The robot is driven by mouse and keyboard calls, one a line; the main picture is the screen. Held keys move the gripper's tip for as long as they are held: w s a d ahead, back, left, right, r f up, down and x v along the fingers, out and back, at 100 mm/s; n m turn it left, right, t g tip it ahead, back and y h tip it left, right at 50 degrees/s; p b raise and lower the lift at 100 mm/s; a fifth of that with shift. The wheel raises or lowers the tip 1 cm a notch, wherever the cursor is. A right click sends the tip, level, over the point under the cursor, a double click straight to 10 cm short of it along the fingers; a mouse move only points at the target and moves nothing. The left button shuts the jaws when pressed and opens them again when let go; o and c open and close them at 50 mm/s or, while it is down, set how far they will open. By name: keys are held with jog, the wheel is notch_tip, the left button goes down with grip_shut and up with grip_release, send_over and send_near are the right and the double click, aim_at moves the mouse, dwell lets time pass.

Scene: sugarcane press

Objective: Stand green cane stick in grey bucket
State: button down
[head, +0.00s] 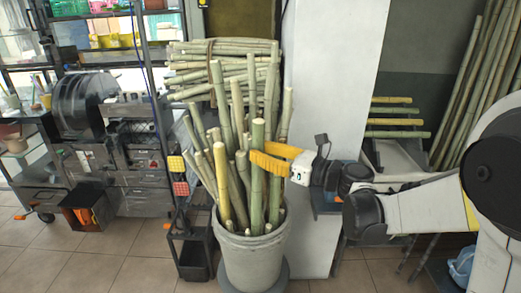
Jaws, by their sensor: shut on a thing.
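The grey bucket (252,264) stands on the floor at the centre, filled with several green and yellowish cane sticks. My gripper (258,160) has yellow fingers and reaches in from the right. It is shut on an upright green cane stick (257,200) at the bucket's front right. The stick's top shows above the fingers, and its lower part runs down inside the bucket rim. Whether its bottom end rests on the bucket floor is hidden.
A thicker yellowish cane (221,187) leans in the bucket to the left. Stacked canes lie behind. A white pillar (330,80) stands behind my gripper. A black rack (190,245) is close left of the bucket. The press machine (120,150) stands farther left. Tiled floor is open at front left.

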aim_at(260, 166)
jog(key=shift+a+f, duration=0.1)
jog(key=shift+f, duration=2.3)
jog(key=c, duration=1.5)
grip_release()
jog(key=shift+c, duration=0.2)
jog(key=o, duration=0.4)
jog(key=shift+w+f, duration=0.1)
jog(key=shift+w, duration=0.1)
jog(key=o, duration=0.6)
jog(key=shift+v, duration=3.55)
